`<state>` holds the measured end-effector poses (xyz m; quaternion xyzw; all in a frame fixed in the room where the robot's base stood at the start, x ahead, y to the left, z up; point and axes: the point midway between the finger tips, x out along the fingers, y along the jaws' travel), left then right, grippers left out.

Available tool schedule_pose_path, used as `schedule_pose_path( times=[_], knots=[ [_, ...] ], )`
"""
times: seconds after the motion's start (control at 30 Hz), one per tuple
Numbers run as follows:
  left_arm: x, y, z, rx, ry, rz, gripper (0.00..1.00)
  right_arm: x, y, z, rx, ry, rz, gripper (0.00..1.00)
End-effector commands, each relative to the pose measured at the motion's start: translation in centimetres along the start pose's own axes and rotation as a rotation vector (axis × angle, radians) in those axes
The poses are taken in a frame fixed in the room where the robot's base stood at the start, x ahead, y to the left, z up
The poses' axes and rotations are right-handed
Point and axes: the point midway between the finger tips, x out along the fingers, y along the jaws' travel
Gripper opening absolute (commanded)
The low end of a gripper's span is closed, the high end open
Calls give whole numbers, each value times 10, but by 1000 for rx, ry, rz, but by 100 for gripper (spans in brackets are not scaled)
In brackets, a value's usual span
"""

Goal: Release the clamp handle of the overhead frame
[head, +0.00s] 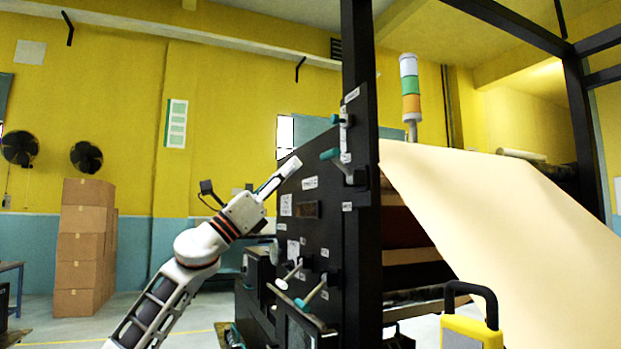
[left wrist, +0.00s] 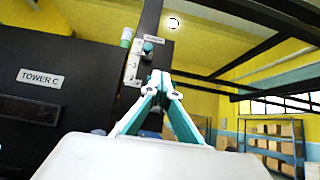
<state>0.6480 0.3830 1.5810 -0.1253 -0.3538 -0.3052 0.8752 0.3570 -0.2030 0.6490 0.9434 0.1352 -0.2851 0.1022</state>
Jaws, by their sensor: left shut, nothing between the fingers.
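Two teal-tipped handles stick out from the black upright post (head: 359,60) of the overhead frame. The upper handle (head: 338,119) is short, and the lower handle (head: 331,154) points left from a dark bracket. Their labels are too small to read, so I cannot tell which is the clamp handle. My left gripper (head: 293,164) is shut and empty, pointing up and right, left of the lower handle. In the left wrist view its teal-padded fingers (left wrist: 158,76) meet just below a teal knob (left wrist: 150,47) on a pale plate. Contact with a handle is not clear. My right gripper is not in view.
A black machine panel (head: 309,255) carries lower levers (head: 312,291) and a "TOWER C" sign (left wrist: 40,78). A wide kraft sheet (head: 490,215) slopes down right of the post. A signal light (head: 410,90) stands behind. Stacked boxes (head: 82,250) stand far left.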

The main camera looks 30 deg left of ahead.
Motion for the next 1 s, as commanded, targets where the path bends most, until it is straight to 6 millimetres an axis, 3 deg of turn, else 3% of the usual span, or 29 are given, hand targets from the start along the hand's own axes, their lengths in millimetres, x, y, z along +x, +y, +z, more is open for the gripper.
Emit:
schedule_pose_path(
  times=[0.13,0.33,0.87,1.0],
  knots=[
    [-10,0,19,2,3,1,0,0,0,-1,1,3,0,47],
    [-15,0,30,-2,3,0,0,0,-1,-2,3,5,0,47],
    [-16,0,30,-3,3,0,0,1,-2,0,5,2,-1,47],
    [-18,0,17,-32,1,7,0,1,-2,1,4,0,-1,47]
  ],
)
